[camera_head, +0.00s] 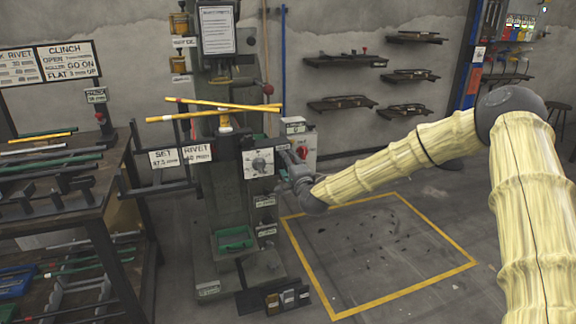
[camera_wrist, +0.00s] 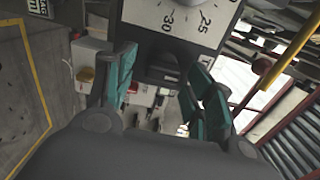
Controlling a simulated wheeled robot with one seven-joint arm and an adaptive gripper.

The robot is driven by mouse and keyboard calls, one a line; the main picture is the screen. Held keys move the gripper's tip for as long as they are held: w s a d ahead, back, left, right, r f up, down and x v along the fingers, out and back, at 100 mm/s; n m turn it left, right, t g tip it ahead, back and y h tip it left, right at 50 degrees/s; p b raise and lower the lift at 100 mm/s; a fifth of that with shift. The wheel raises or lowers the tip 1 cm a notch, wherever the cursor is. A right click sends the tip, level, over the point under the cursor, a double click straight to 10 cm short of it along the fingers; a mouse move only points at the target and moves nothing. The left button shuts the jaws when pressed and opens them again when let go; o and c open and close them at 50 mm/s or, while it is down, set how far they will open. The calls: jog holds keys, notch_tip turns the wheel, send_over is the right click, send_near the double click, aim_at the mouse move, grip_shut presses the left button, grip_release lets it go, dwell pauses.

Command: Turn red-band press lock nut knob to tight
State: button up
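A tall dark press (camera_head: 230,200) stands left of centre in the head view, with a white dial plate (camera_head: 258,163) and a grey knob on its front. The dial plate also shows in the wrist view (camera_wrist: 160,18), with the marks 25 and 30. Below its scale is a dark rounded part (camera_wrist: 165,68); I cannot tell whether it is the lock nut knob. My gripper (camera_head: 288,160) is just right of the dial plate. In the wrist view its green-padded fingers (camera_wrist: 163,62) are spread, with the dark part seen between them and no visible grip on it.
Yellow bars (camera_head: 215,113) cross the press above the dial. A white box with a red knob (camera_head: 303,152) stands close behind my gripper. A rack (camera_head: 70,190) with rods is at the left.

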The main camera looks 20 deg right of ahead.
jog(key=shift+s, duration=0.1)
jog(key=s, duration=1.2)
jog(key=shift+d, duration=0.15)
jog(key=shift+w, duration=0.1)
